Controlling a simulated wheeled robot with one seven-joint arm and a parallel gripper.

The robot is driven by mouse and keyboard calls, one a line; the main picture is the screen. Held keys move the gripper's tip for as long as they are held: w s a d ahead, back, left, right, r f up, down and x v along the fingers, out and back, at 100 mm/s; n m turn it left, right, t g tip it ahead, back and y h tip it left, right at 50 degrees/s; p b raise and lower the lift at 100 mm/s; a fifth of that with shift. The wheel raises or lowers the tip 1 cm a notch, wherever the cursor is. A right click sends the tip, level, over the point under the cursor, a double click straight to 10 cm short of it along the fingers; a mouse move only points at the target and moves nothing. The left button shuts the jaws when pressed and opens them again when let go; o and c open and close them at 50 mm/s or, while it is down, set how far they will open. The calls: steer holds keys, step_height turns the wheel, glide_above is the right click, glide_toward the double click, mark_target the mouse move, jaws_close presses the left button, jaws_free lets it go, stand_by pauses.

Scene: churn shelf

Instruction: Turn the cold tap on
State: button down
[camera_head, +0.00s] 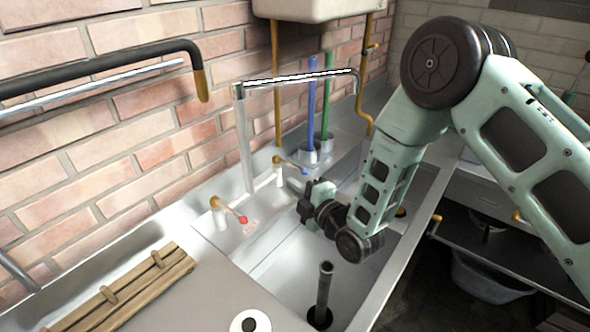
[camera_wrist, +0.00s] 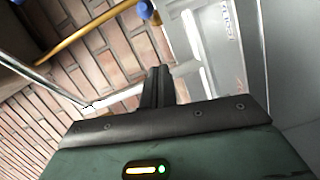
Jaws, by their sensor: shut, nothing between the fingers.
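The tap with a blue-tipped lever (camera_head: 304,169) stands at the back of the sink ledge in the head view, its brass lever pointing right. A second tap with a red-tipped lever (camera_head: 241,219) stands nearer on the same ledge. My gripper (camera_head: 304,200) is over the sink, just below and apart from the blue lever in the picture. In the wrist view its dark fingers (camera_wrist: 158,88) are shut together and empty. A blue end (camera_wrist: 145,10) near a brass bar shows ahead; I cannot tell whether it is the lever.
The metal sink basin (camera_head: 282,258) lies under my arm, with a dark upright pipe (camera_head: 324,285) in it. A blue rod (camera_head: 311,105) and a green rod (camera_head: 326,105) stand behind the taps. A wooden rack (camera_head: 130,290) lies at the left. The brick wall closes the back.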

mark_target(290, 165)
steer(key=w+f+p, duration=0.1)
steer(key=w+p, duration=0.1)
steer(key=w, duration=0.4)
steer(key=shift+w+a+p, duration=0.15)
steer(key=shift+w+p, duration=0.1)
steer(key=shift+p, duration=0.05)
steer(key=shift+w+d+n+g+y+b, duration=0.25)
steer(key=shift+n+g+y+b, duration=0.15)
steer(key=shift+b, duration=0.25)
